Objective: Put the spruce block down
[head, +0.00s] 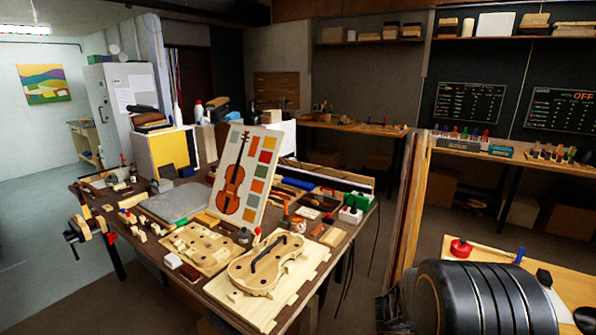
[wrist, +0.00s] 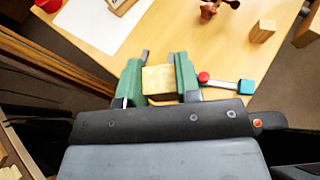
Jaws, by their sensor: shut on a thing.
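The spruce block (wrist: 158,84), a pale wooden block, sits between the two green fingers of my gripper (wrist: 158,78) in the wrist view. My gripper is shut on it. The block is over the light wooden table (wrist: 180,35); I cannot tell whether it touches the top. In the head view, the table (head: 480,262) is at the lower right, and my dark arm hides the gripper and block.
A tool with red and teal ends (wrist: 225,83) lies close right of my right finger. Another wooden block (wrist: 262,31) and a reddish-brown object (wrist: 212,9) are farther off. White paper (wrist: 103,22) lies at upper left. Bare tabletop shows between them.

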